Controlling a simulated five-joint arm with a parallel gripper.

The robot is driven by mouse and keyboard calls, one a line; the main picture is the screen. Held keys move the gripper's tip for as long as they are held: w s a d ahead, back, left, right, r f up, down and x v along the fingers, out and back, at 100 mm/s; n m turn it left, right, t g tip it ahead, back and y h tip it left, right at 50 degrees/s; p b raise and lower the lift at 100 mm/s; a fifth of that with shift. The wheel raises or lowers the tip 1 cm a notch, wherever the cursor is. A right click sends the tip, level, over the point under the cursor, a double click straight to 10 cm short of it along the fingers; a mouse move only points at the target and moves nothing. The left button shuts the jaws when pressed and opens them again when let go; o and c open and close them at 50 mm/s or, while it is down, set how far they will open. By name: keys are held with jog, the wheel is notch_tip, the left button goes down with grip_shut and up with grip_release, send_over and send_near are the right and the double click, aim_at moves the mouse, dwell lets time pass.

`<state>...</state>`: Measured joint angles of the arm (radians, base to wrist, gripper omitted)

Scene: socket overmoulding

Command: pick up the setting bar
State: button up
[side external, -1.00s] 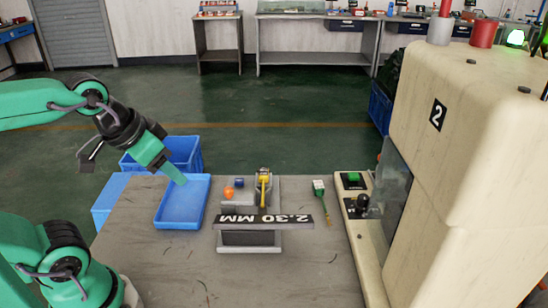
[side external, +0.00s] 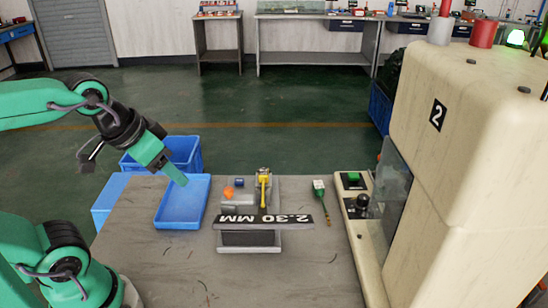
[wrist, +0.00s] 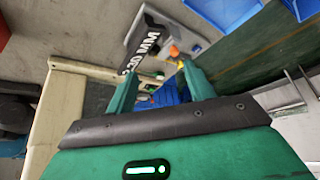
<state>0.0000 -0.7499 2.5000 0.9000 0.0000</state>
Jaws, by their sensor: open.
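The setting bar (side external: 264,221) appears to be the long black bar lettered "2.30 MM". In the side view it lies across a grey fixture (side external: 250,249) on the table, its lettering upside down. In the wrist view the bar (wrist: 139,47) shows beyond my left finger, partly hidden near it. My gripper (side external: 181,180) is above the blue tray, left of the bar and apart from it. In the wrist view its two green fingers (wrist: 160,74) stand apart with nothing held between them.
A shallow blue tray (side external: 183,215) lies left of the fixture. An orange piece (side external: 228,192), a blue piece (side external: 239,183) and a yellow part (side external: 264,189) are behind the bar. A green-and-white tool (side external: 319,189) lies right. The cream machine (side external: 450,150) bounds the right side.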

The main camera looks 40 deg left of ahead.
jog(key=n+g, duration=0.6)
jog(key=n, duration=0.3)
send_over(263, 173)
notch_tip(263, 173, down, 11)
jog(key=shift+s, duration=0.15)
jog(key=shift+w+f, duration=0.2)
jog(key=shift+f, duration=0.15)
jog(key=shift+f, duration=1.3)
